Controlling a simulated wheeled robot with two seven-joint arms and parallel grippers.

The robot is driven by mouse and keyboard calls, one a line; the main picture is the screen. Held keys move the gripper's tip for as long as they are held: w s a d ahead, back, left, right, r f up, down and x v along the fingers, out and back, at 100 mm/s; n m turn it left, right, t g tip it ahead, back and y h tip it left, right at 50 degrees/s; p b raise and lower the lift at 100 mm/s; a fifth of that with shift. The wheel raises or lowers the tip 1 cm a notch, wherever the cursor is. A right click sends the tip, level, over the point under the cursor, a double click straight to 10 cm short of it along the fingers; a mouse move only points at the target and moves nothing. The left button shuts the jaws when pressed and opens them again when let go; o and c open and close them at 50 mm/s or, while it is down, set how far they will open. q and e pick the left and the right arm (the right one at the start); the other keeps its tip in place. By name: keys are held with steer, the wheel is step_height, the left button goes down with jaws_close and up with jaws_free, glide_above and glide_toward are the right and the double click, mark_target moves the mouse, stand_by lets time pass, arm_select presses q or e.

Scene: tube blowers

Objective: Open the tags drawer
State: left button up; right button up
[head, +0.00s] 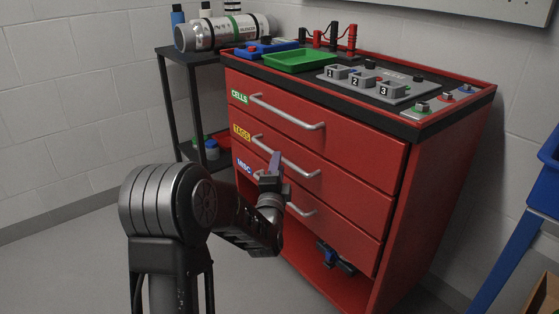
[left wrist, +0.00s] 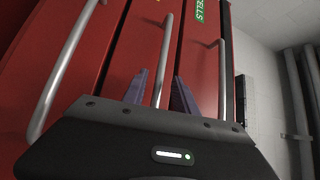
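The red cabinet has three stacked drawers that look shut. The TAGS drawer (head: 320,158) is the middle one, with a yellow label (head: 241,132) and a silver bar handle (head: 288,158). My left gripper (head: 275,160) is at this handle in the head view, partly covering the drawer below. In the left wrist view, the fingers of my left gripper (left wrist: 160,88) stand apart. The TAGS handle (left wrist: 163,60) shows in line with the gap between them. Contact cannot be made out. My right gripper is not in view.
The CELLS handle (head: 285,112) is above and the MISC handle (head: 300,211) is below. The cabinet top holds a green tray (head: 300,60) and a numbered grey fixture (head: 365,82). A dark side shelf (head: 193,90) stands left, and a blue bin (head: 548,175) right.

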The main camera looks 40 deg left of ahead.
arm_select(q)
steer(key=x, duration=0.4)
steer(key=shift+b, duration=0.4)
jaws_close()
stand_by(1.0)
